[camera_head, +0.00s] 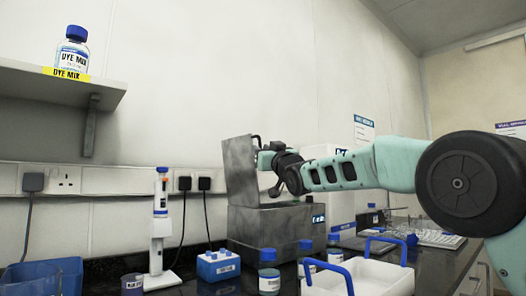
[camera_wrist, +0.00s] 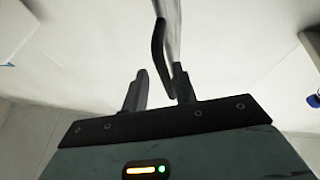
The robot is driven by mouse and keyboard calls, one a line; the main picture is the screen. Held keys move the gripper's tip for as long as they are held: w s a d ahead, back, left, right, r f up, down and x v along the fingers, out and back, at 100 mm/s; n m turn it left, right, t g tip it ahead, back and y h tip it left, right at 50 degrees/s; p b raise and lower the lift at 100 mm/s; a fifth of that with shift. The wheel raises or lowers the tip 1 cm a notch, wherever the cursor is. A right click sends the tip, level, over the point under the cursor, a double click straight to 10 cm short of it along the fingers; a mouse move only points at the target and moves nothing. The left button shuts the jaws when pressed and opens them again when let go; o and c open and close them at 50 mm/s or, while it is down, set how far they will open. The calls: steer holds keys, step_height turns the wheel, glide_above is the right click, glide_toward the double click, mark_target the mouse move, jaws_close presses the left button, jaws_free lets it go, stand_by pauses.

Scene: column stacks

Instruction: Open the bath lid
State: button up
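The grey metal bath (camera_head: 275,228) stands on the dark bench, with a small lit display on its right front. Its lid (camera_head: 240,172) stands up nearly vertical at the left side, so the bath is open. My gripper (camera_head: 262,152) is at the upper right edge of the lid, by its dark handle. In the wrist view my gripper (camera_wrist: 160,88) has its two dark fingers apart. The black handle (camera_wrist: 158,55) extends from the lid edge (camera_wrist: 173,18) into the space near and between the fingertips. I cannot tell whether either finger touches it.
A white tray with blue handles (camera_head: 372,279), capped bottles (camera_head: 269,272) and a blue rack (camera_head: 218,266) stand in front of the bath. A pipette on a stand (camera_head: 160,220) is left. A shelf (camera_head: 50,84) holds a DYE MIX bottle (camera_head: 73,50).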

steer(key=shift+s+a, duration=0.1)
steer(key=shift+a, duration=0.1)
steer(key=b+v, duration=0.3)
steer(key=v, duration=1.4)
steer(key=shift+s+d, duration=0.15)
steer(key=shift+d, duration=0.1)
steer(key=shift+r, duration=0.1)
